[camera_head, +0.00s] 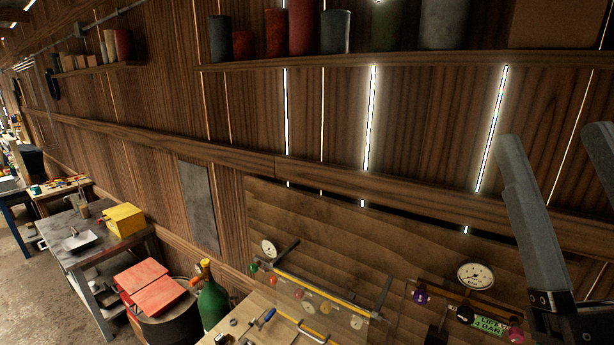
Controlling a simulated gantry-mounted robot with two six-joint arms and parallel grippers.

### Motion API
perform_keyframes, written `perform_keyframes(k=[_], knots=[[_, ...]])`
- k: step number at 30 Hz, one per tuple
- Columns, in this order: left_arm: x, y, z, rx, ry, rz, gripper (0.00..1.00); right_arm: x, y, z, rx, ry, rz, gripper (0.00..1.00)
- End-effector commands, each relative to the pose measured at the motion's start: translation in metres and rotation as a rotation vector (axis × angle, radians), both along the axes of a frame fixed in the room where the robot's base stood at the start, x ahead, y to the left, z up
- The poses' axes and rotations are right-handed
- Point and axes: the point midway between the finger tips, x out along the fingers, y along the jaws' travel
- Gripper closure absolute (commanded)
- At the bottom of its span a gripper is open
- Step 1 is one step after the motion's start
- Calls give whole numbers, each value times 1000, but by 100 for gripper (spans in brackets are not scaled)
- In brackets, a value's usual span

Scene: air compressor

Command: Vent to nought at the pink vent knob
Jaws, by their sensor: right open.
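The pink vent knob (515,334) is at the lower right, beside a green label (490,324) whose readable part says "4 BAR". A round white gauge (476,275) stands above and left of it; its needle is too small to read. A purple knob (420,297) and a dark knob (465,314) sit further left on the same brass piping. My right gripper (556,136) points upward at the right edge, its two grey fingers wide apart with nothing between them. It is above and right of the pink knob, apart from it. My left gripper is out of view.
A second gauge (268,247) and a clear panel (320,300) stand left on the wooden bench. A shelf of cans (303,28) runs above.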

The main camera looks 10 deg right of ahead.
Motion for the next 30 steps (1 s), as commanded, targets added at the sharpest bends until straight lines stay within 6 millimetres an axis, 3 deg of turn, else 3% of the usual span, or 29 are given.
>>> perform_keyframes(k=[3,6,30], knots=[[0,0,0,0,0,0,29,0,22,-4,120,8,280,38],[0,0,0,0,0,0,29,1,24,-5,182,11,359,38],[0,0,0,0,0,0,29,2,23,-5,197,13,369,38]])
